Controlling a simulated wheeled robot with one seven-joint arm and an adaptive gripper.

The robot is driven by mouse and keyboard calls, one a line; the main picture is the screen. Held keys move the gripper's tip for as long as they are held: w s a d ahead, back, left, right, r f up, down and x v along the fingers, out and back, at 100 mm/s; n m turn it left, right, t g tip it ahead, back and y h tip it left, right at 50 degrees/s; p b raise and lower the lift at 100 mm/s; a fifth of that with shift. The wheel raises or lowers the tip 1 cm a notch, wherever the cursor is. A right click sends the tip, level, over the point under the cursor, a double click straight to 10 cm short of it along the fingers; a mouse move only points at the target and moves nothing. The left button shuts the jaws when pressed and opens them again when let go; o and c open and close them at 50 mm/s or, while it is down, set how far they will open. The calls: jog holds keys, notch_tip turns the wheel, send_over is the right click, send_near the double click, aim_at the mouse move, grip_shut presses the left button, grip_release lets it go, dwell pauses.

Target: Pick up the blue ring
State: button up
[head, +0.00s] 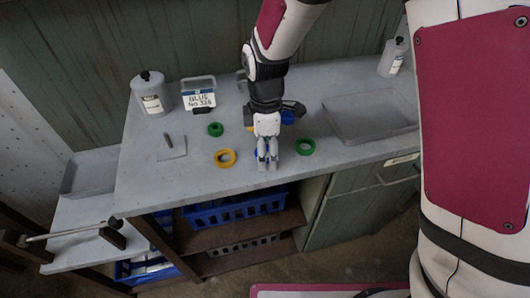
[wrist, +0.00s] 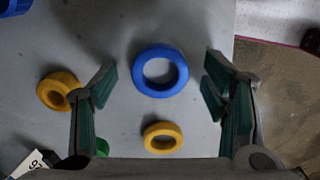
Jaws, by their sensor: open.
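In the wrist view the blue ring (wrist: 160,91) lies flat on the grey bench, between my two green-padded fingers and a little beyond their tips. My gripper (wrist: 160,70) is open and empty, with a gap on each side of the ring. In the head view my gripper (head: 267,160) points down over the front part of the bench and mostly hides the blue ring; a little blue shows by the fingers. I cannot tell the exact height of the fingertips above the bench.
A yellow ring (wrist: 46,93) lies left of my left finger, and a smaller yellow ring (wrist: 163,150) lies close below the blue one. Green rings (head: 305,147) (head: 215,129) lie either side. Another blue piece (head: 287,117) sits behind my gripper. A tray (head: 372,132) stands right.

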jog(key=c, duration=1.3)
jog(key=shift+o, duration=0.2)
